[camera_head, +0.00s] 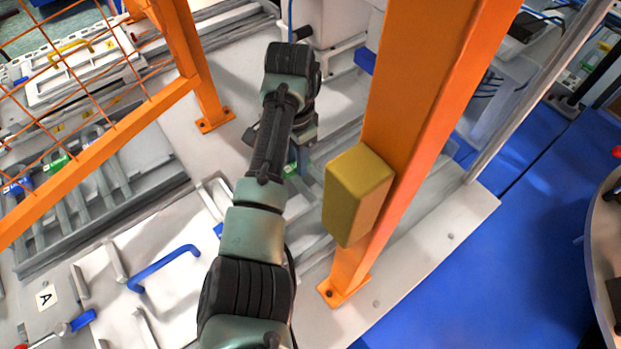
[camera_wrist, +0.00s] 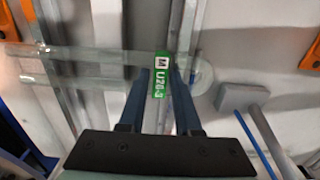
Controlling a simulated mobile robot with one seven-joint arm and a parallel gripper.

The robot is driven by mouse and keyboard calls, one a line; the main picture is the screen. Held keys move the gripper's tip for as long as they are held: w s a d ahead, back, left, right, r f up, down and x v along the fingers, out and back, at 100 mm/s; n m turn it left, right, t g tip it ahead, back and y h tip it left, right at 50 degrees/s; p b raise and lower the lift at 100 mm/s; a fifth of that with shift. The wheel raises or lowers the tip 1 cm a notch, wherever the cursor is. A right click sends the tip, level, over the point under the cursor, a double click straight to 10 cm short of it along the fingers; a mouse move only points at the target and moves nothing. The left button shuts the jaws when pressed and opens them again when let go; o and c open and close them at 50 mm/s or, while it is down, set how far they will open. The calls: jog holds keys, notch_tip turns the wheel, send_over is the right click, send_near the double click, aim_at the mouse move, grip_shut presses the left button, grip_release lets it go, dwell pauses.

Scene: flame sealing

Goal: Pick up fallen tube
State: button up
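The fallen tube (camera_wrist: 100,66) is clear glass and lies crosswise in the wrist view, with a rounded right end. It bears a green label (camera_wrist: 159,76) reading "M U20-3". My gripper (camera_wrist: 161,72) has two dark blue fingers, apart, one on each side of the label. The fingertips overlap the tube in the picture; I cannot tell whether they touch it or are above it. Nothing is clamped between them. In the head view my gripper (camera_head: 296,160) is mostly hidden behind my arm, and the tube cannot be made out clearly there.
An orange post (camera_head: 425,90) with a yellow block (camera_head: 357,195) stands close to the right of my arm. Another orange post and mesh fence (camera_head: 90,150) stand at left. Metal rails and a blue handle (camera_head: 163,266) lie around. Blue floor (camera_head: 480,270) is open at right.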

grip_shut()
jog(key=shift+r, duration=0.1)
